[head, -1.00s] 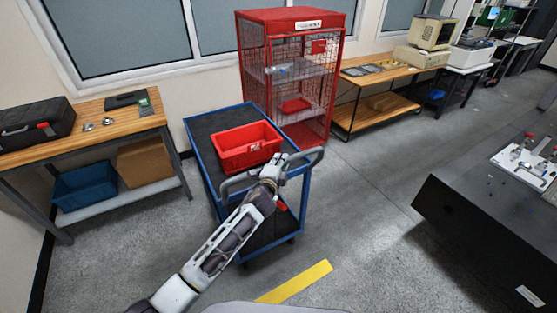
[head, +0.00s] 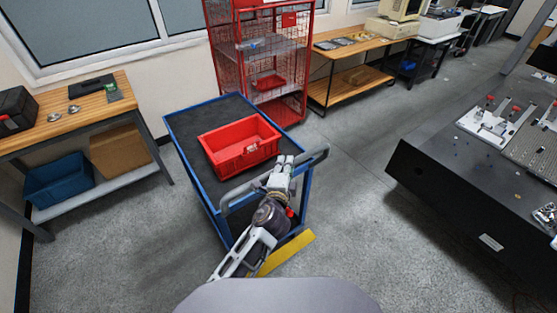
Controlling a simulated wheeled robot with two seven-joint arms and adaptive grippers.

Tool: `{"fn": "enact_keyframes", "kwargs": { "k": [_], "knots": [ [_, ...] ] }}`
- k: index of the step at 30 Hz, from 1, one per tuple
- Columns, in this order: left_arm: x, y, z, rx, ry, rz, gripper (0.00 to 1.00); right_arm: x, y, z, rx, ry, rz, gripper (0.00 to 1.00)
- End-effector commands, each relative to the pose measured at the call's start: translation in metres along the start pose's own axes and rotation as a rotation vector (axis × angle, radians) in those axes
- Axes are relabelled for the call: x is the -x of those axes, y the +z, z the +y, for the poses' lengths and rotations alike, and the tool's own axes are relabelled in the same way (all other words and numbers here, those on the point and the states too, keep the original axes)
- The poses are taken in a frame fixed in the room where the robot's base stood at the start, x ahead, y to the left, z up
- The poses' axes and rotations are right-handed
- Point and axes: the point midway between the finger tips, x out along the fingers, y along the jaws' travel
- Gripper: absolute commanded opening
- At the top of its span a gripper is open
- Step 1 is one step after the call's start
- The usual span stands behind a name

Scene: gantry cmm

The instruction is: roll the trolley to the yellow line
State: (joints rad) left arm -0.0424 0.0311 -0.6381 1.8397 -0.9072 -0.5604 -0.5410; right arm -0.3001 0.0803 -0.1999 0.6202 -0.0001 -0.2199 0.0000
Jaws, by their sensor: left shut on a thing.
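The blue trolley (head: 186,135) stands in the middle of the head view with a dark top and a grey push handle (head: 313,158) at its near end. A red crate (head: 240,145) sits on its top. My left gripper (head: 284,165) is shut on the trolley handle, and my left arm reaches up to it from below. The yellow line (head: 288,251) lies on the floor at the trolley's near end, partly hidden behind my arm. My right gripper is not in view.
A wooden bench (head: 65,125) with a blue bin (head: 60,180) stands at left. A red mesh cage (head: 235,60) stands behind the trolley. A dark granite table (head: 440,190) is at right, with open grey floor between.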

Motion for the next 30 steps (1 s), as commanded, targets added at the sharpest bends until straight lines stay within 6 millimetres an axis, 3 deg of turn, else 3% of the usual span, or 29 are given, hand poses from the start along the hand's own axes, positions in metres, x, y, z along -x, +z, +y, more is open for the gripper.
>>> {"fn": "enact_keyframes", "kwargs": {
  "k": [15,16,20,30],
  "knots": [
    [0.0055,-0.0047,0.0030,-0.001,0.003,-0.003,0.00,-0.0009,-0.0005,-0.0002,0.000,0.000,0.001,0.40],
    [0.0055,-0.0046,0.0029,-0.001,0.003,-0.003,0.25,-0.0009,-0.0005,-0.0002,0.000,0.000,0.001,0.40],
    [0.0054,-0.0047,0.0025,-0.001,0.002,-0.003,0.42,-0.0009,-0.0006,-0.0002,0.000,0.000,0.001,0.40],
    [0.0056,-0.0051,0.0015,-0.001,0.000,-0.002,0.43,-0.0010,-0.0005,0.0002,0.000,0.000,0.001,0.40]
  ]
}}
